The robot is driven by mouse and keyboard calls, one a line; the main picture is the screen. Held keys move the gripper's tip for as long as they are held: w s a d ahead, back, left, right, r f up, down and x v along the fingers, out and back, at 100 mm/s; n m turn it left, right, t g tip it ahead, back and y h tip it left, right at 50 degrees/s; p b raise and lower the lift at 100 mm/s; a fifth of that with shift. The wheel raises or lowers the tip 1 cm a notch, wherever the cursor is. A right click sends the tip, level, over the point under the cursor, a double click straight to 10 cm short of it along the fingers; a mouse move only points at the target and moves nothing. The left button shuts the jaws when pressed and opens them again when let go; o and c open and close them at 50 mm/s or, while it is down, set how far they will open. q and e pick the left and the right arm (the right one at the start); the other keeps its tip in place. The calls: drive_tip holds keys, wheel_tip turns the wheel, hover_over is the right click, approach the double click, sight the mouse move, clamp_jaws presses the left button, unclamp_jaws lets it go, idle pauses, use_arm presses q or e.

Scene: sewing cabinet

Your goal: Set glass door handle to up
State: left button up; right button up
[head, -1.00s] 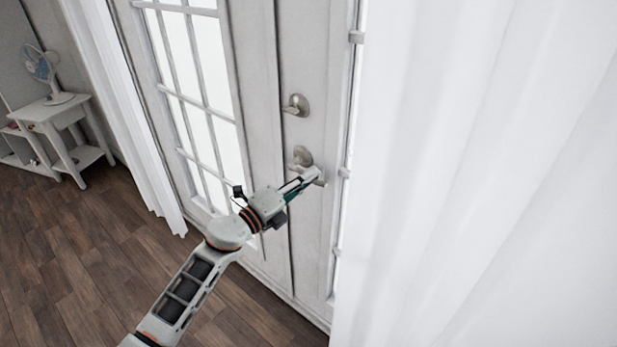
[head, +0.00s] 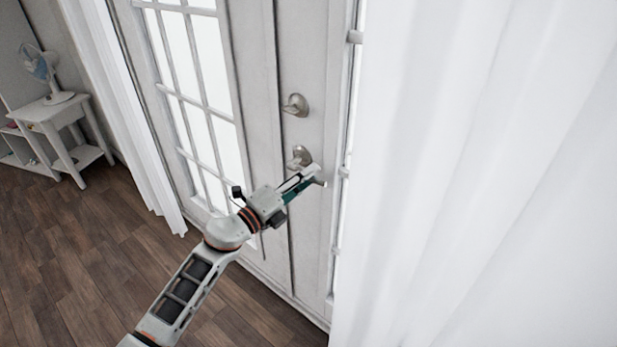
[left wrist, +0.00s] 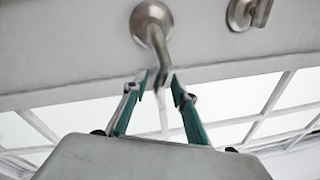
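The glass door handle (head: 300,155) is a brushed-metal lever on a round rose, the lower of two metal fittings on the white glass-paned door (head: 313,215). In the left wrist view the handle's lever (left wrist: 159,50) runs from its rose toward my gripper, and its end lies between the fingertips. My left gripper (head: 311,173) is just below the handle's rose. Its teal-lined fingers (left wrist: 161,84) are apart, one on each side of the lever end. The left finger looks close to the lever; I cannot tell if it touches. My right gripper is not in view.
A smaller metal fitting (head: 296,104) sits above the handle. A white curtain (head: 480,180) fills the right side close by, and another curtain (head: 122,110) hangs left of the door. A small white table (head: 65,115) with a fan (head: 45,70) stands far left. Wood floor is clear.

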use_arm(q)
drive_tip(key=v, duration=1.1)
drive_tip(key=shift+s+a, duration=0.25)
drive_tip(key=shift+s, duration=0.05)
drive_tip(key=shift+f, duration=0.15)
drive_tip(key=s+a+f+n+t+y, duration=0.1)
drive_tip(key=s+a+f+n+y, duration=0.35)
drive_tip(key=f+n, duration=0.35)
drive_tip(key=s+a+f+n+t+y, duration=0.2)
drive_tip(key=s+a+f+n+y, duration=0.35)
drive_tip(key=n, duration=0.45)
drive_tip(key=s+a+f+n+g+y, duration=0.1)
drive_tip(key=s+a+f+n+g, duration=0.2)
drive_tip(key=s+f, duration=1.1)
drive_tip(key=s+n+g, duration=0.2)
drive_tip(key=n, duration=0.3)
drive_tip(key=shift+s+n+g, duration=0.3)
drive_tip(key=shift+n, duration=0.1)
drive_tip(key=shift+f, duration=0.1)
